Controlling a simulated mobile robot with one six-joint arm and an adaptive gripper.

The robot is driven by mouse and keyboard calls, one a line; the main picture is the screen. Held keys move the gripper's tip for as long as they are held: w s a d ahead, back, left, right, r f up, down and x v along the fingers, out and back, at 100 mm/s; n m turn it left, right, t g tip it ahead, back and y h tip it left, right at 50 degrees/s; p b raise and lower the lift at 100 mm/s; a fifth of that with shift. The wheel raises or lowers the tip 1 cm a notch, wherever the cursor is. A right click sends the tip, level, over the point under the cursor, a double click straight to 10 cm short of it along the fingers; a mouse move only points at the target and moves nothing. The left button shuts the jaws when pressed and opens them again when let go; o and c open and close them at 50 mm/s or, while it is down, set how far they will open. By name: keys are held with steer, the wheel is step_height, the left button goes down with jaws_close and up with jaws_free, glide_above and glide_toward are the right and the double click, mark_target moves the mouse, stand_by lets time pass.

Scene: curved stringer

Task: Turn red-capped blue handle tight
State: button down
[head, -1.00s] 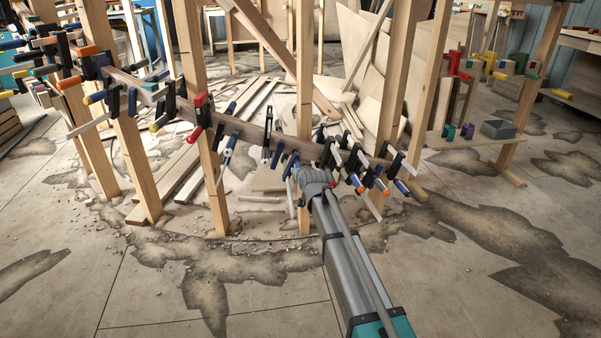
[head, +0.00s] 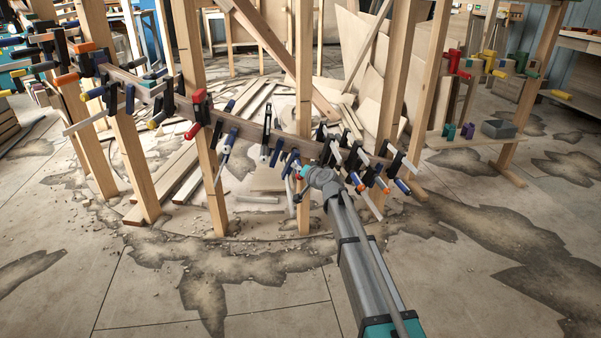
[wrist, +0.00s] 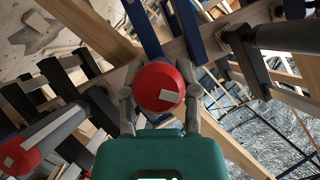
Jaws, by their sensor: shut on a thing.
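In the wrist view, a round red cap (wrist: 159,87) with a pale mark sits between the two fingers of my gripper (wrist: 160,100). The fingers are shut on its handle from both sides. The handle's blue grip is mostly hidden behind the cap; a blue bar (wrist: 146,35) shows beyond it. In the head view, my gripper (head: 301,170) is at the curved wooden stringer (head: 255,131), among the clamps right of its middle. The held handle is hidden there by the gripper and wrist.
Another red-capped handle with a grey grip (wrist: 40,140) is close at left in the wrist view. A dark clamp (wrist: 245,55) stands close at right. Wooden posts (head: 304,80) hold the stringer. Several clamps line it. The floor (head: 270,310) in front is mostly clear.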

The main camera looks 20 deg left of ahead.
steer(key=m+y+b, duration=0.2)
steer(key=b, duration=0.1)
steer(key=shift+w+d+f+m, duration=0.15)
steer(key=shift+d+f+m, duration=0.05)
steer(key=shift+d+m, duration=0.1)
steer(key=shift+r+m+y+b, duration=0.1)
steer(key=shift+m+y+b, duration=0.3)
steer(key=shift+m+y, duration=0.1)
steer(key=c, duration=0.5)
jaws_free()
steer(key=shift+c, duration=0.2)
steer(key=shift+o, duration=0.9)
steer(key=shift+a, duration=0.1)
